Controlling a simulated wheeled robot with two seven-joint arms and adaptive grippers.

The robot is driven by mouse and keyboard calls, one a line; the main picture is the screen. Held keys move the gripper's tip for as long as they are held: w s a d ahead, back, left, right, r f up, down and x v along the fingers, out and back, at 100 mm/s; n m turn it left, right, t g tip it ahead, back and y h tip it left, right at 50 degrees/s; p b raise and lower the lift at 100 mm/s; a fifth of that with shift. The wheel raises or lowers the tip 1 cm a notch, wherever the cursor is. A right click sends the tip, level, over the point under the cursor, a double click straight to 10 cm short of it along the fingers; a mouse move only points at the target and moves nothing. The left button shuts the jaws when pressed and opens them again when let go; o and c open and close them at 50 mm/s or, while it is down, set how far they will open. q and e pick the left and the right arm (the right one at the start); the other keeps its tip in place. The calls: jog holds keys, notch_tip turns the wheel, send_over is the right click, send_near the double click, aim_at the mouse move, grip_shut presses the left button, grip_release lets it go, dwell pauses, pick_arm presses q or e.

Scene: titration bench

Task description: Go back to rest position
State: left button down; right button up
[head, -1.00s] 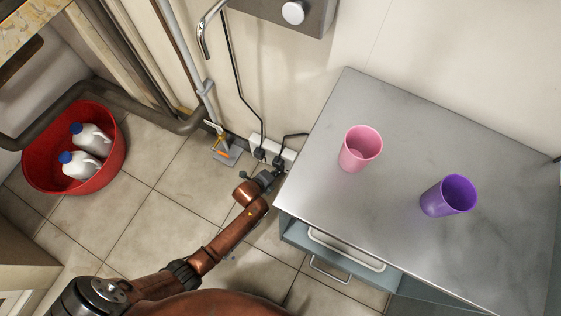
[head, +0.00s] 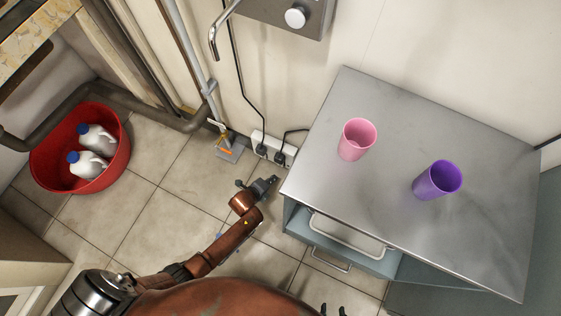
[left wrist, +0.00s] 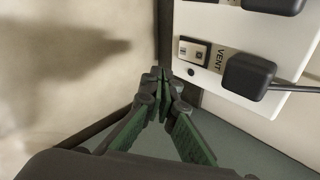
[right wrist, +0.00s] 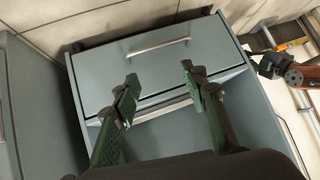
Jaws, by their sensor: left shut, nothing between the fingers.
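A white power strip (head: 273,149) is on the low wall beside the grey cabinet, with black plugs in it. In the left wrist view the strip (left wrist: 284,48) fills the upper right. My left gripper (head: 270,183) is shut and empty, apart from the strip in the head view. In the left wrist view its closed tips (left wrist: 160,78) lie below and left of the switch. My right gripper (right wrist: 158,77) is open and empty before the cabinet drawers.
The grey cabinet (head: 335,220) stands right of the strip, with a pink cup (head: 357,139) and a purple cup (head: 437,180) on top. A black plug (left wrist: 247,76) sits beside the VENT switch. A red tub (head: 112,165) with white bottles is at left.

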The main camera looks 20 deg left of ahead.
pick_arm(q)
jog(key=shift+s, duration=0.45)
